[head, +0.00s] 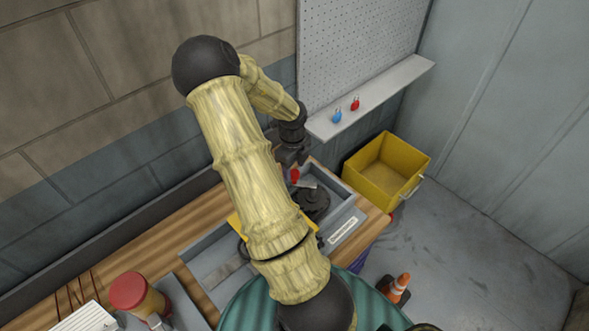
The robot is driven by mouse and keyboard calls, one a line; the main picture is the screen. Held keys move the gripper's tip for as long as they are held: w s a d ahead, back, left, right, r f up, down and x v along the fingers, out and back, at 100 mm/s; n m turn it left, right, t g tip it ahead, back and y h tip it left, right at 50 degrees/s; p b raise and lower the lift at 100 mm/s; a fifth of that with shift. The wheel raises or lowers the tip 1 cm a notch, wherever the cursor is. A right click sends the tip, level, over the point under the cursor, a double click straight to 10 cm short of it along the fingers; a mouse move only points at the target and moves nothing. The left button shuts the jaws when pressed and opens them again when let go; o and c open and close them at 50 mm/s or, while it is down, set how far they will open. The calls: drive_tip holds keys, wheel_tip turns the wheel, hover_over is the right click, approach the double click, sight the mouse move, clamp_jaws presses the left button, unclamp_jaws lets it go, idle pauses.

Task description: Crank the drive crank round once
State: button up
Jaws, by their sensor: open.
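The drive crank appears to be the dark round piece (314,204) with a red knob (294,175) on the wooden table (374,226), within a grey frame. My gripper (291,160) is open and points down just above the red knob. I cannot tell whether the fingers touch or surround it. My arm crosses the middle of the view and hides part of the table and of the grey frame.
A yellow bin (387,171) stands to the right of the table. A grey shelf (385,93) carries small red and blue items under a pegboard (355,45). A red-lidded jar (138,295) stands at lower left. An orange cone (398,288) is on the floor.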

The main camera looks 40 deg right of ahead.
drive_tip(key=shift+d+f, duration=0.1)
drive_tip(key=shift+f, duration=1.1)
drive_tip(key=shift+c, duration=0.2)
clamp_jaws()
